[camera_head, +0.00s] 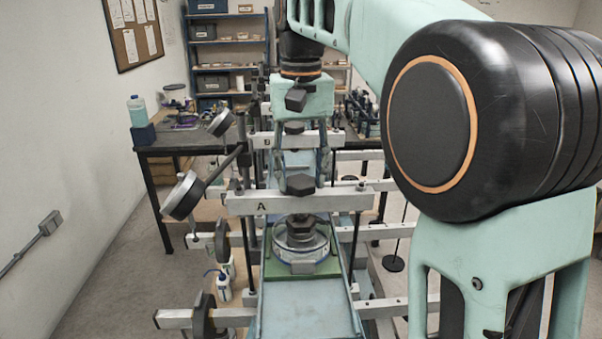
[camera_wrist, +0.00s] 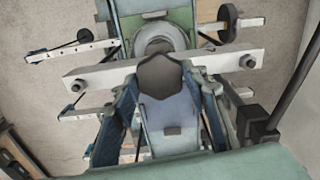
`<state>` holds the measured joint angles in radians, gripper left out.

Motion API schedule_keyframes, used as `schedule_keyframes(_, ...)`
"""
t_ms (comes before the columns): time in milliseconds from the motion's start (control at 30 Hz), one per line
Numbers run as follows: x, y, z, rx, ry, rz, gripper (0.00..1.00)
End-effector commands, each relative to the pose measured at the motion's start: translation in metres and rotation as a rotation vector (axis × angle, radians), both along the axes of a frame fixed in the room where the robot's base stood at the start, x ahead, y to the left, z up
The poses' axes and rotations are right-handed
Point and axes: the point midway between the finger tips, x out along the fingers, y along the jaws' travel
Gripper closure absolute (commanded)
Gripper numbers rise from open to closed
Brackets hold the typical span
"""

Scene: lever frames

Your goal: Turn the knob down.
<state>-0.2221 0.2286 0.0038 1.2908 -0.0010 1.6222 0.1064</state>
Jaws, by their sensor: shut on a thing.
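The knob (camera_head: 301,184) is a dark hexagonal piece on top of the pale crossbar marked A (camera_head: 245,205). It also shows in the wrist view (camera_wrist: 160,76), between my two fingertips. My gripper (camera_head: 300,176) reaches down from above, and its fingers are closed on the knob's two sides. Below the bar, a round clear-and-metal piece (camera_head: 290,254) sits on a green block (camera_head: 328,268). The exact contact of the fingertips is small and partly hidden by the knob.
A second crossbar (camera_head: 262,141) with a similar dark knob (camera_head: 293,128) stands behind. Round dial-like discs (camera_head: 183,196) on rods stick out at the left. A dark workbench (camera_head: 170,151) and shelves are at the back. Open floor lies at the left.

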Motion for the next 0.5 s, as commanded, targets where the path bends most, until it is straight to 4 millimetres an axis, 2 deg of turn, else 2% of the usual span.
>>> schedule_keyframes(500,0.0001,-0.0001,0.0,0.0,0.0,-0.488,0.83)
